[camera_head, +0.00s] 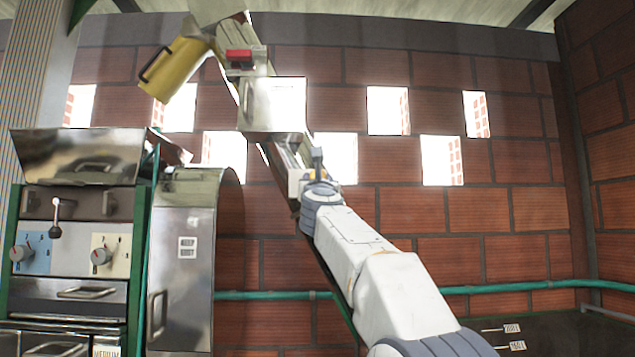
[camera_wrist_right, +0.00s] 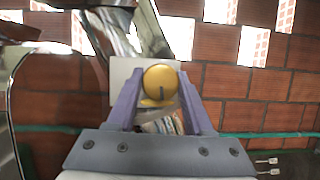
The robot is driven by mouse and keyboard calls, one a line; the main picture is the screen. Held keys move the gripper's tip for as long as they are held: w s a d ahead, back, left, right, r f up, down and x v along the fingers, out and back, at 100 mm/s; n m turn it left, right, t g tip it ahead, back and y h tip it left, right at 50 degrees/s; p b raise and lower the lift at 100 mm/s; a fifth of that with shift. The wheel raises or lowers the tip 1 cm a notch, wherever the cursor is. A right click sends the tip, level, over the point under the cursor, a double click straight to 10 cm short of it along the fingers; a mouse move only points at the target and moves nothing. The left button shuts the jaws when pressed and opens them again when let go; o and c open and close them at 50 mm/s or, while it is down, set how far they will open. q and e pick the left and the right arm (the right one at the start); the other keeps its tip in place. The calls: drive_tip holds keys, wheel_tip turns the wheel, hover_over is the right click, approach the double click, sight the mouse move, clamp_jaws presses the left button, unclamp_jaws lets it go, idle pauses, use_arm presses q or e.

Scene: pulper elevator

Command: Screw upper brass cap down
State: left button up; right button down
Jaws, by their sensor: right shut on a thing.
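A round brass cap (camera_wrist_right: 160,80) with a dark slot on its face sits between the two purple fingers of my right gripper (camera_wrist_right: 160,74) in the right wrist view. The gripper is shut on the cap. A flat grey plate is close behind the cap; whether the cap touches it I cannot tell. In the head view my right gripper (camera_head: 317,178) is at the side of the slanted metal elevator chute (camera_head: 287,160), and only a small yellowish bit of the cap shows there. I see only one brass cap. My left gripper is in neither view.
A pulper machine with knobs (camera_head: 70,245) and a tall steel cabinet (camera_head: 182,260) stand at the left. A yellow spout (camera_head: 175,68) hangs from the elevator top. A green pipe (camera_head: 480,288) runs along the brick wall (camera_head: 500,210). The space right of my arm is clear.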

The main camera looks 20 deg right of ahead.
drive_tip(key=m, duration=0.2)
drive_tip(key=m+g+h, duration=0.1)
drive_tip(key=m, duration=0.1)
drive_tip(key=shift+w+a+h, duration=0.1)
drive_tip(key=shift+h, duration=0.2)
drive_tip(key=shift+m+g+h+p, duration=0.3)
drive_tip(key=shift+m+h, duration=0.2)
drive_tip(key=shift+m, duration=0.55)
drive_tip(key=shift+m+g+h+p, duration=0.15)
drive_tip(key=shift+m+g+h, duration=0.3)
drive_tip(key=shift+m, duration=0.6)
drive_tip(key=shift+c, duration=1.4)
unclamp_jaws()
